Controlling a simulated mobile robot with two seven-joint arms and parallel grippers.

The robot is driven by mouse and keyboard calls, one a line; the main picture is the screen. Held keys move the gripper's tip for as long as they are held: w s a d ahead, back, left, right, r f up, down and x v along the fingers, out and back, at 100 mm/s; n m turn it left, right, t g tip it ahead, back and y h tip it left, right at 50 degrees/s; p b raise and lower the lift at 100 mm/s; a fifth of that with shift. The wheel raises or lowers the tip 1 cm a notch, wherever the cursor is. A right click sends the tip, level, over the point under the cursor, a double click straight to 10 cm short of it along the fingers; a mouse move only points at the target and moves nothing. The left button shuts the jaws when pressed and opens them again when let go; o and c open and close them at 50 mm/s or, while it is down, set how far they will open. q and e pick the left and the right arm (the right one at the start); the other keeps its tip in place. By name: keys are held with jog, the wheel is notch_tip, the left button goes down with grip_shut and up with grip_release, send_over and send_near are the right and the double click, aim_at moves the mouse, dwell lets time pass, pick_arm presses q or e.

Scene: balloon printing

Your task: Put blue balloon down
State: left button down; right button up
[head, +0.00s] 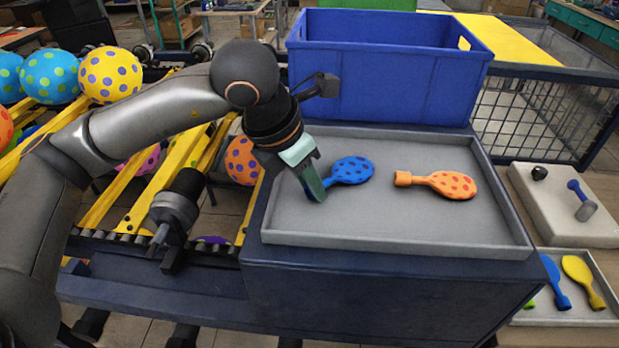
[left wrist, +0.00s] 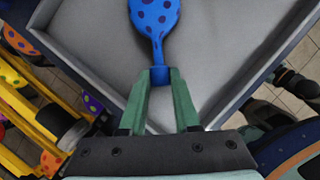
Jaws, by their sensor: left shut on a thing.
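The blue balloon (head: 352,170) has dark spots and is deflated. It is over the left part of the grey tray (head: 400,238), with its round end to the right and its neck to the left. My left gripper (head: 314,188) is shut on its neck. In the left wrist view the balloon (left wrist: 154,20) extends away from the green fingers of my left gripper (left wrist: 159,95), with the neck end between them. I cannot tell whether the balloon touches the tray. My right gripper is not clearly in view.
An orange spotted balloon (head: 452,184) lies on the right of the tray. A blue crate (head: 385,75) stands behind it. Inflated spotted balloons (head: 110,74) sit on a yellow-railed rack at left. A lower tray with blue and yellow balloons (head: 582,282) is at right.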

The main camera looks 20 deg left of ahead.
pick_arm(q)
jog(key=shift+f, duration=0.15)
jog(key=c, duration=0.6)
grip_release()
jog(key=shift+c, duration=0.2)
jog(key=v, duration=1.2)
